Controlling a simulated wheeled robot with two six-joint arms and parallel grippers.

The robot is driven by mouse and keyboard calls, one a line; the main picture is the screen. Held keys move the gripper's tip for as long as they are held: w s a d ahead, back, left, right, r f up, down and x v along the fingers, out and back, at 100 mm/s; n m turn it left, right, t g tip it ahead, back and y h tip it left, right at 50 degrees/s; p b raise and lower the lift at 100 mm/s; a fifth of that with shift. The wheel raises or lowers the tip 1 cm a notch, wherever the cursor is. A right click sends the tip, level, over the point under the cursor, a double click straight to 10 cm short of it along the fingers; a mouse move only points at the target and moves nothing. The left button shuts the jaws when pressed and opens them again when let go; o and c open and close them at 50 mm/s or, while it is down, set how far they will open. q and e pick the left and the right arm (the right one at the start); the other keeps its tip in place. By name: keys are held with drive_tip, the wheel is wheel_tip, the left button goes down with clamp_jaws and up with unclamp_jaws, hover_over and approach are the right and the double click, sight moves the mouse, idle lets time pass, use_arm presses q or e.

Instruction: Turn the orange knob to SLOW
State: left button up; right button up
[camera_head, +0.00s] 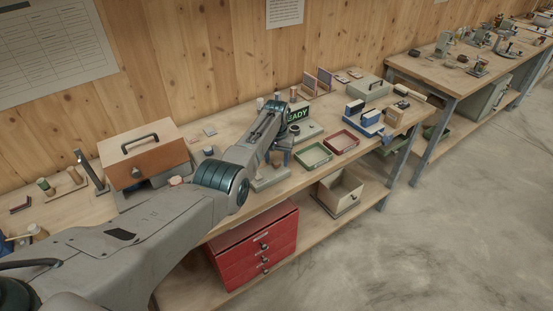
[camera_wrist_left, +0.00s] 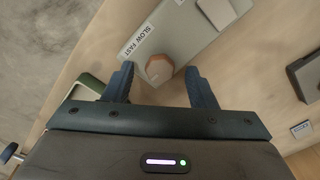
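The orange knob (camera_wrist_left: 158,68) is a faceted brown-orange cap on a grey panel (camera_wrist_left: 185,32) in the left wrist view. A white label reading SLOW FAST (camera_wrist_left: 137,42) sits beside it on the panel. My left gripper (camera_wrist_left: 160,86) is open, with one blue finger at each side of the knob and visible gaps between. I cannot tell how far down the fingertips reach. In the head view my left gripper (camera_head: 281,156) is over the bench, and my arm hides the knob. A green READY display (camera_head: 298,113) stands just behind it. My right gripper is not in view.
A green-rimmed tray (camera_head: 314,155) and a red-rimmed tray (camera_head: 343,141) lie to the right of my gripper. An orange-fronted box (camera_head: 146,163) stands to the left. Red drawers (camera_head: 256,256) are below the bench.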

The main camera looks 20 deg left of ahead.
sight(276, 162)
use_arm(q)
wheel_tip(276, 162, up, 11)
drive_tip(key=b, duration=0.2)
drive_tip(key=shift+f, duration=0.15)
idle(0.4)
drive_tip(key=shift+s+f, duration=0.1)
